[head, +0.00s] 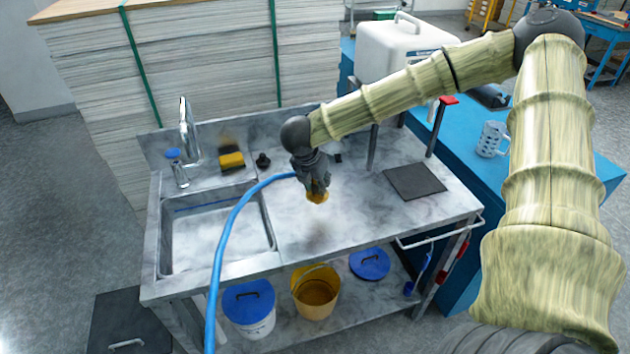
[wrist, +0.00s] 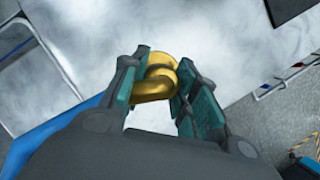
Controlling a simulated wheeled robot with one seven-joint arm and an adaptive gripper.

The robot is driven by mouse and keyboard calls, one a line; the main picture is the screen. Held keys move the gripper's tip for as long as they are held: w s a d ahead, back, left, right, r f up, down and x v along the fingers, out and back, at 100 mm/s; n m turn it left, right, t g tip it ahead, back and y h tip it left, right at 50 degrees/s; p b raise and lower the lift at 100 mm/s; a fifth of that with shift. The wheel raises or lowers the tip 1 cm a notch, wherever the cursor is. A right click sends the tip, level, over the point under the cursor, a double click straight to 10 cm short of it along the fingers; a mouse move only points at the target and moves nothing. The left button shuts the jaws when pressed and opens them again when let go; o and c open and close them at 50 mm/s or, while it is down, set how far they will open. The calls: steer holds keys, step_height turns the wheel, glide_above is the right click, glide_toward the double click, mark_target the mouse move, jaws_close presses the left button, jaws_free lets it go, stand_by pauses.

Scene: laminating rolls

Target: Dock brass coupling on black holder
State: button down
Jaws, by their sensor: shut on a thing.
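My gripper (head: 316,188) is above the steel counter, right of the sink basin, with its fingers pointing down. It is shut on the brass coupling (head: 318,197), which shows as a rounded gold piece between the fingers in the wrist view (wrist: 155,82). The coupling is held clear of the counter, with a soft shadow below it. A blue hose (head: 236,212) runs from the gripper area down to the lower left. A small black fitting (head: 263,160) stands on the counter's back ledge, left of the gripper; it may be the black holder, but its shape is too small to tell.
A yellow and black sponge (head: 231,160), a faucet (head: 188,130) and the sink basin (head: 215,238) are to the left. A dark flat mat (head: 415,181) lies on the right, near a red-topped post (head: 441,125). The counter's middle (head: 345,225) is clear.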

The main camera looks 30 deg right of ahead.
mark_target(316, 186)
steer(key=shift+w+d+f, duration=0.1)
steer(key=shift+w+d, duration=0.35)
steer(key=shift+w, duration=0.4)
steer(key=shift+w+d+p, duration=0.15)
steer(key=shift+w+p, duration=0.3)
steer(key=shift+f+p, duration=0.8)
steer(key=shift+f, duration=1)
steer(key=shift+f, duration=0.15)
steer(key=c, duration=1.1)
jaws_free()
